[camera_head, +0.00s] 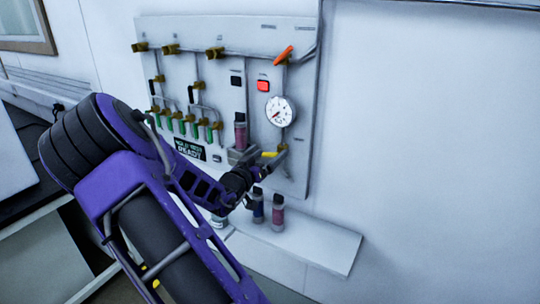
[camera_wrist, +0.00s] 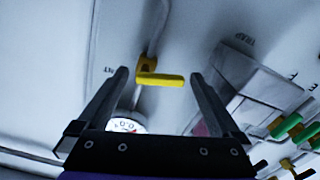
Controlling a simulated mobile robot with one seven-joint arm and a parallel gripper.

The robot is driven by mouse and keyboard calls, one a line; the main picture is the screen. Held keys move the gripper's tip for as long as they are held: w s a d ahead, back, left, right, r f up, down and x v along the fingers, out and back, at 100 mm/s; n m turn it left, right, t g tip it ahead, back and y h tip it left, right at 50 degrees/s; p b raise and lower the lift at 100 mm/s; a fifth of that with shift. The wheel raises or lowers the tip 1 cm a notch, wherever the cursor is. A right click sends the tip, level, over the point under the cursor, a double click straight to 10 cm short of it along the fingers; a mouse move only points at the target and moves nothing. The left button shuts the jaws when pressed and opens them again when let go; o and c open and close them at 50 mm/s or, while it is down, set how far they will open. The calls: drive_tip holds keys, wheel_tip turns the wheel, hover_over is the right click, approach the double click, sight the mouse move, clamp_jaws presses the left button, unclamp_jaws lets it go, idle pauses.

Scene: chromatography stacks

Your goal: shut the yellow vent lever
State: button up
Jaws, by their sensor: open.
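The yellow vent lever (camera_head: 269,154) is on the lower part of the wall panel, below the round gauge. In the wrist view the yellow lever (camera_wrist: 160,80) lies crosswise on its brass valve (camera_wrist: 147,64). My gripper (camera_wrist: 157,75) is open, with one finger to each side of the lever's ends in that view. Whether a finger touches the lever cannot be told. In the head view my gripper (camera_head: 266,172) is close to the panel just below the lever, and my arm hides part of the area.
The panel (camera_head: 225,32) carries a gauge (camera_head: 280,111), an orange lever (camera_head: 284,52), a red button (camera_head: 263,86), several green levers (camera_head: 192,129) and a bottle in a holder (camera_head: 240,132). Bottles (camera_head: 278,212) stand on the shelf (camera_head: 325,248) below, whose right part is clear.

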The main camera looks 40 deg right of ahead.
drive_tip(key=shift+w+d, duration=0.15)
drive_tip(key=shift+d, duration=0.3)
drive_tip(key=shift+c, duration=0.2)
drive_tip(key=c, duration=1.3)
drive_tip(key=shift+f+m+b, duration=0.1)
drive_tip(key=shift+m+b, duration=0.5)
drive_tip(key=shift+b, duration=0.1)
drive_tip(key=shift+r+m+b, duration=0.35)
drive_tip(key=shift+m+b, duration=0.25)
drive_tip(key=shift+m, duration=0.5)
drive_tip(key=o, duration=1.3)
drive_tip(key=shift+o, duration=0.2)
